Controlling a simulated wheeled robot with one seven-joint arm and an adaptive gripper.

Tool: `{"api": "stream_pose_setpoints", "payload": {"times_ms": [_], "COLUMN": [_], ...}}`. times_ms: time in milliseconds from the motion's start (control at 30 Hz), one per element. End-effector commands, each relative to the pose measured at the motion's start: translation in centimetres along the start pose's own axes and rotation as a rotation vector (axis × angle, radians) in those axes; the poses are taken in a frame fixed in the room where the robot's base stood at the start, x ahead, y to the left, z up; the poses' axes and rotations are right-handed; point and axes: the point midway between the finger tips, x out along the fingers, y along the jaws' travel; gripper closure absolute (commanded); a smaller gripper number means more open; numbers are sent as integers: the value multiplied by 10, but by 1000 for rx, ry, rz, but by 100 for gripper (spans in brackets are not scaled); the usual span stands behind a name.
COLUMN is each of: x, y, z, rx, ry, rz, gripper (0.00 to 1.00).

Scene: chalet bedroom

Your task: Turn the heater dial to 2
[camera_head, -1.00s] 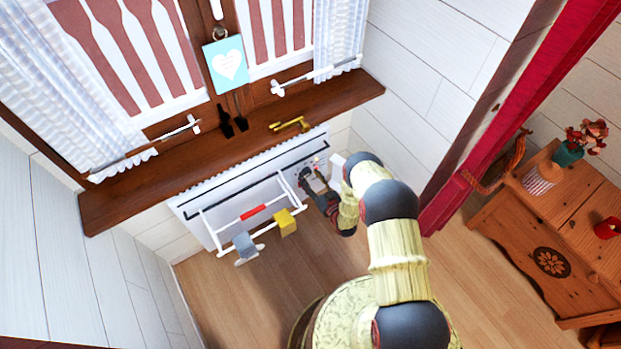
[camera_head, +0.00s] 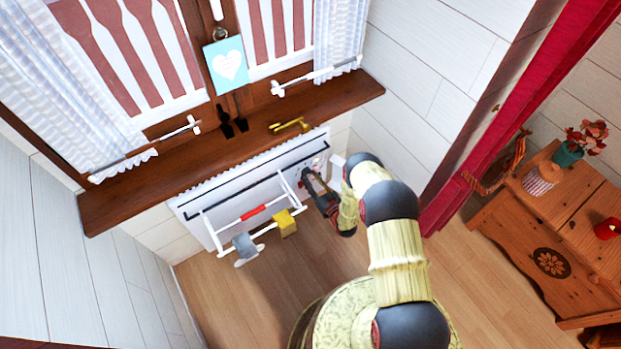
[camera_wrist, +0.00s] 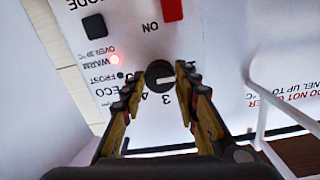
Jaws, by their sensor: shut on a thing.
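The white panel heater (camera_head: 222,195) hangs under the window sill. In the wrist view its control panel (camera_wrist: 140,45) appears upside down. The small dark round dial (camera_wrist: 159,74) sits between my gripper's two fingertips, with a pale mark across its face. The digits 3 and 4 show just below it; other numbers are hidden or unclear. My gripper (camera_wrist: 159,77) is shut on the dial. In the head view my gripper (camera_head: 310,176) is at the heater's right end and covers the dial.
A white rack (camera_head: 232,222) on the heater front holds red, yellow and grey items, left of my gripper. In the wrist view, a red switch (camera_wrist: 172,10), a black button (camera_wrist: 95,25) and a lit red light by "WARM" sit nearby. A brass object (camera_head: 288,126) lies on the sill.

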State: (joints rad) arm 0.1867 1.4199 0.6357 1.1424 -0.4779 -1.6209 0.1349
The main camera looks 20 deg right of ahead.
Motion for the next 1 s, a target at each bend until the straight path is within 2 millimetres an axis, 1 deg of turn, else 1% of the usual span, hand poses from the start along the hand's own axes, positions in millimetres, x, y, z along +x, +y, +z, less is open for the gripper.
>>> {"api": "stream_pose_setpoints", "payload": {"times_ms": [267, 800, 1000], "x": [0, 0, 0], "y": [0, 0, 0], "z": [0, 0, -1], "rx": [84, 514, 647], "ry": [-2, -13, -15], "rz": [1, 3, 4], "gripper": [95, 95, 95]}}
